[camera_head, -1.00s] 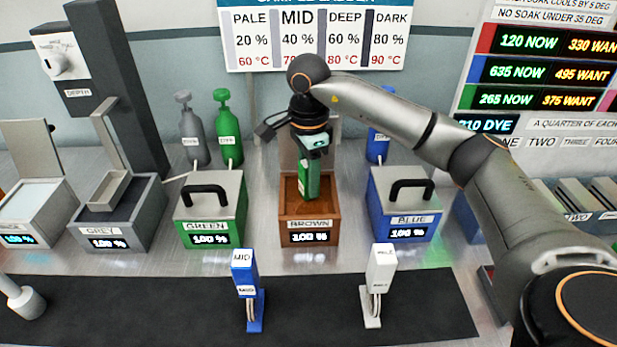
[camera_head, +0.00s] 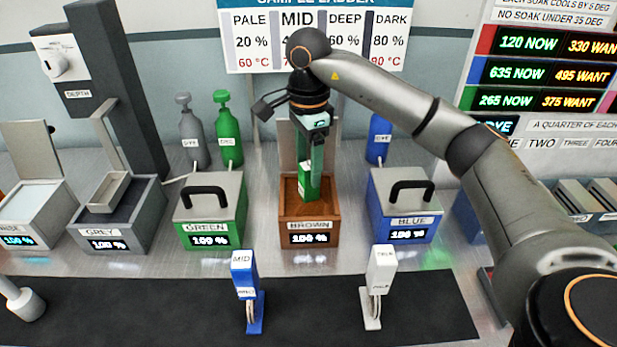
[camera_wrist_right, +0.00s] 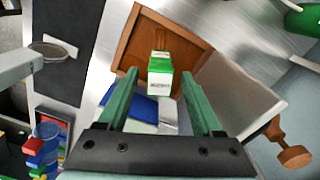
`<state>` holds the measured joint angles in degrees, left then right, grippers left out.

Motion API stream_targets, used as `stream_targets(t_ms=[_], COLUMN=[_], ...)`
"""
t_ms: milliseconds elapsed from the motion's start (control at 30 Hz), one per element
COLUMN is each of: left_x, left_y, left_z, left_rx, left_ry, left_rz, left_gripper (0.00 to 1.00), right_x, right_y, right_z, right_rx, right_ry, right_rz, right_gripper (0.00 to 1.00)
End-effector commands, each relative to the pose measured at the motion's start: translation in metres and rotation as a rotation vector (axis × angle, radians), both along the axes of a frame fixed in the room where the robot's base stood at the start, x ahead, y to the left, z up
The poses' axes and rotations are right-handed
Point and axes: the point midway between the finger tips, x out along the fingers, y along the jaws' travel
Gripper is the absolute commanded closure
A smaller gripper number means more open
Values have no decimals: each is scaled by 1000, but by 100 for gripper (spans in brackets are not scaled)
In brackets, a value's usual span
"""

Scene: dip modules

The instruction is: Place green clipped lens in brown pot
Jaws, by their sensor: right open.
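The green clipped lens (camera_head: 306,189), a green block with a white label, stands in the open brown pot (camera_head: 309,239). In the right wrist view its green and white top (camera_wrist_right: 160,75) shows beyond my fingertips, inside the brown walls (camera_wrist_right: 150,40). My right gripper (camera_head: 313,170) is above the pot, its green fingers pointing down and spread apart. In the right wrist view the fingers of my right gripper (camera_wrist_right: 160,82) are open, with a gap on both sides of the lens. The lens's lower part is hidden by the pot's front wall. My left gripper is not in view.
The green pot (camera_head: 210,208) and blue pot (camera_head: 405,205), both lidded, flank the brown pot. The brown pot's lid (camera_head: 289,158) stands open behind it. A blue clip (camera_head: 246,290) and a white clip (camera_head: 378,285) stand on the black mat (camera_head: 150,310) in front.

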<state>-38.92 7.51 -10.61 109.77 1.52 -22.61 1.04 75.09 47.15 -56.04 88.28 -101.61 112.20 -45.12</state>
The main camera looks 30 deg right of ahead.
Motion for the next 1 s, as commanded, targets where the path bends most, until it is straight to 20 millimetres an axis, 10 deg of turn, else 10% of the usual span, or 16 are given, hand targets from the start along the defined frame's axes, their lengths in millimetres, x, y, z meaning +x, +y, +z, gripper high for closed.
stream_targets(t_ms=[400, 1000], left_x=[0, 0], left_y=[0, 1], left_z=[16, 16], left_rx=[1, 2], left_ry=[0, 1], left_rz=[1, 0], left_gripper=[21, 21], right_x=[0, 0], right_y=[0, 0], right_z=[75, 81], right_rx=[-1, 0], right_ry=[-1, 0], right_rz=[-1, 0], right_gripper=[33, 33])
